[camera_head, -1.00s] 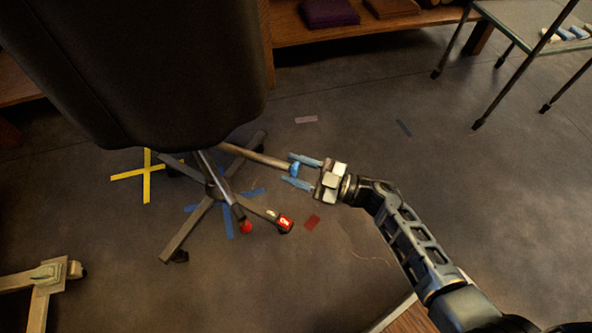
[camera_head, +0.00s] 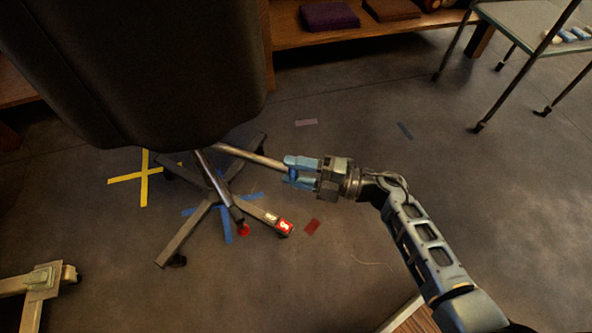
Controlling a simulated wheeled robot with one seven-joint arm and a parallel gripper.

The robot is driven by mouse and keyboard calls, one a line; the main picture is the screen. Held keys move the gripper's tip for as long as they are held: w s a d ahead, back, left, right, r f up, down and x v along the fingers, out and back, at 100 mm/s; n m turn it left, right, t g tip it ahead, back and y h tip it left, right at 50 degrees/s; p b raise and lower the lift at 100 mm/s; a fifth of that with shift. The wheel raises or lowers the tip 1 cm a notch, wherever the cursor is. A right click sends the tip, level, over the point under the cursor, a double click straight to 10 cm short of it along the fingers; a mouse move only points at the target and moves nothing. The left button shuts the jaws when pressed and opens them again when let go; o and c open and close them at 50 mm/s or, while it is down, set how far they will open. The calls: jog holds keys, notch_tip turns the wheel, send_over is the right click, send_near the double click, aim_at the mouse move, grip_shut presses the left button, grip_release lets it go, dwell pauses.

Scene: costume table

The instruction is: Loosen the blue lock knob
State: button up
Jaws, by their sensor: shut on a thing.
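The blue lock knob (camera_head: 291,173) is at the right end of a grey metal rod (camera_head: 250,156) that sticks out from under a dark chair-like body (camera_head: 140,70). My gripper (camera_head: 300,171) comes from the right and is shut on the knob, one blue finger above and one below it. The fingers hide most of the knob.
A wheeled cart (camera_head: 520,45) stands at the upper right, a wooden shelf (camera_head: 380,35) at the back. Floor right of my arm is clear.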

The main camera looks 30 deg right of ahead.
jog(key=shift+n, duration=0.7)
jog(key=o, duration=0.9)
jog(key=shift+o, duration=0.2)
jog(key=p+v, duration=0.2)
jog(key=v, duration=0.5)
jog(key=shift+s+d, duration=0.25)
jog(key=shift+s, duration=0.05)
